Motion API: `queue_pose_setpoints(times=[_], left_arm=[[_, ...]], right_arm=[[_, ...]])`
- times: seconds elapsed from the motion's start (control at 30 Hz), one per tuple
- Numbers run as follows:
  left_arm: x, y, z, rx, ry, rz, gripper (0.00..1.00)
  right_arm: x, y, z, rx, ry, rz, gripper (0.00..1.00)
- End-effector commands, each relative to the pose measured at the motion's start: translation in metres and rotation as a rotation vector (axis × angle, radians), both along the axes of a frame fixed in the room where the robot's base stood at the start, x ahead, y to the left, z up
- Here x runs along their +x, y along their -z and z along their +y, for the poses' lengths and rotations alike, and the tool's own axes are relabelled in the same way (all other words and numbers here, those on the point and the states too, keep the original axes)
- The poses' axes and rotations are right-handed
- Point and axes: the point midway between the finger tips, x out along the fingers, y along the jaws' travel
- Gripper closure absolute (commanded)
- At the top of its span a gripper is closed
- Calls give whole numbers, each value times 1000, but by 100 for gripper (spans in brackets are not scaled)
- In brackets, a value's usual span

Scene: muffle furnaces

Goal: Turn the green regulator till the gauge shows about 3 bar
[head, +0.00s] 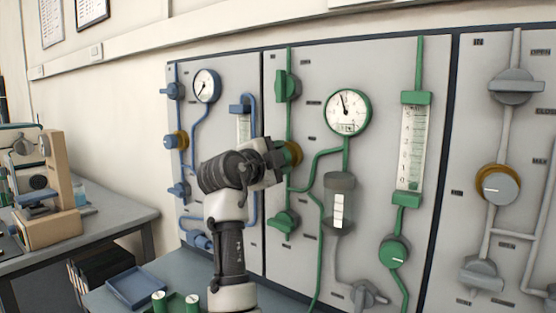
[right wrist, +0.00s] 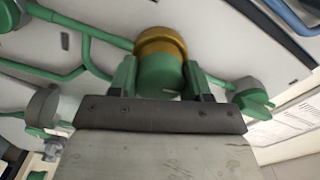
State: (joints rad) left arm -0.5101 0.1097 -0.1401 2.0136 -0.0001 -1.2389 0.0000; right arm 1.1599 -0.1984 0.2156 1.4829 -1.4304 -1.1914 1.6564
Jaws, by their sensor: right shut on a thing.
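The green regulator (right wrist: 160,72) has a brass collar and fills the middle of the right wrist view. In the head view its brass collar (head: 294,153) shows just past my right gripper (head: 277,157), which hides the knob. My right gripper is shut on the regulator, with one finger on each side of the knob in the right wrist view (right wrist: 160,84). The green-rimmed gauge (head: 348,111) is up and right of it. Its needle points up and slightly left; the scale figures are too small to read surely. My left gripper is not in view.
Green valve handles sit above (head: 287,86) and below (head: 284,222) the regulator. A flowmeter (head: 411,148) and another green knob (head: 395,251) are to the right. A blue-rimmed gauge (head: 206,86) is on the left panel. A blue tray (head: 136,287) lies on the bench below.

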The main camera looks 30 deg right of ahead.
Motion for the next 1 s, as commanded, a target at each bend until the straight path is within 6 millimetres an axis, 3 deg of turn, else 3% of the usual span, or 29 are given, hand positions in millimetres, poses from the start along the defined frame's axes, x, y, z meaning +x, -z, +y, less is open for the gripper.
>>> queue_pose_setpoints(times=[0.2,0.23,0.37,0.73,1.0], left_arm=[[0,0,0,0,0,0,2],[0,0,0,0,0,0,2],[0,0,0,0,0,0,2],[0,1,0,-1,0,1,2],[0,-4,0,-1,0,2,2]], right_arm=[[0,-1,-1,-2,0,-2,76],[0,-1,-1,-2,0,-2,47],[0,-1,0,-2,0,-1,28],[-2,0,6,-1,-1,1,26],[-21,1,52,0,-3,-1,26]])
